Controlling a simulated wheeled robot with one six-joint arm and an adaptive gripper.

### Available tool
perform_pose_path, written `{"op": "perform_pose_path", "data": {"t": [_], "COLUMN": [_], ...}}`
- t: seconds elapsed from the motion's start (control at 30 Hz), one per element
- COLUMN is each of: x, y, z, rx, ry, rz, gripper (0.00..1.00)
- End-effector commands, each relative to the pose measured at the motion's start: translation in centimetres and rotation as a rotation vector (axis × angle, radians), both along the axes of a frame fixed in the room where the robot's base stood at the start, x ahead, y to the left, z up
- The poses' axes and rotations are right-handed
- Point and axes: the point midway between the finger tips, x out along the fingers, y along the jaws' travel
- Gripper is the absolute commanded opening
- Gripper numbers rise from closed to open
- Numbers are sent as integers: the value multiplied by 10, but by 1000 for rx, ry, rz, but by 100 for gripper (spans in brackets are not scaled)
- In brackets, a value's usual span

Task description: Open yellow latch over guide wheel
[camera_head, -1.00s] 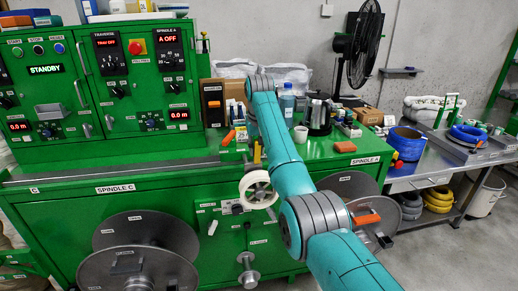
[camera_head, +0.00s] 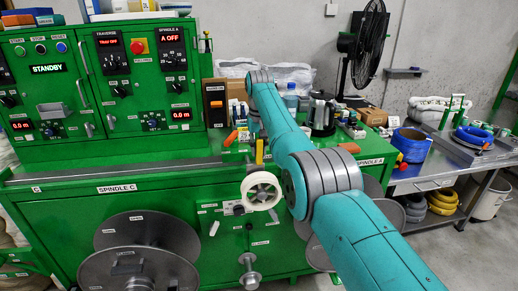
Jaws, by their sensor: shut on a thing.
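The white guide wheel (camera_head: 262,191) is mounted on the front of the green machine, left of my arm. The small yellow latch (camera_head: 259,151) stands upright just above the wheel. My forearm crosses the view from the lower right, and my wrist comes down behind it toward the latch. My gripper (camera_head: 257,140) is small and mostly hidden there; it is shut on the yellow latch, though the finger contact is not clear.
The green machine has a control panel (camera_head: 98,75) at left and large reels (camera_head: 138,268) below. A metal table (camera_head: 440,167) with a blue cable coil (camera_head: 411,145) is at right.

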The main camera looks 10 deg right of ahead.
Motion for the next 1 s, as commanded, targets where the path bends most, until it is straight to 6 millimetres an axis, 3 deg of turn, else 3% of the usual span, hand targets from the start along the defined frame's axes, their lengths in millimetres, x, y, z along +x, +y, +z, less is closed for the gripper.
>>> {"op": "perform_pose_path", "data": {"t": [0.43, 0.47, 0.57, 0.87, 1.0], "x": [-1, -1, -1, 0, -1], "y": [0, 0, 0, 0, 0], "z": [-3, -3, -3, 0, 10], "rx": [0, 0, 0, 0, 0], "ry": [8, 8, 7, 4, 3], "rz": [0, 0, 0, 0, 0], "gripper": [0, 25, 48, 48, 48]}}
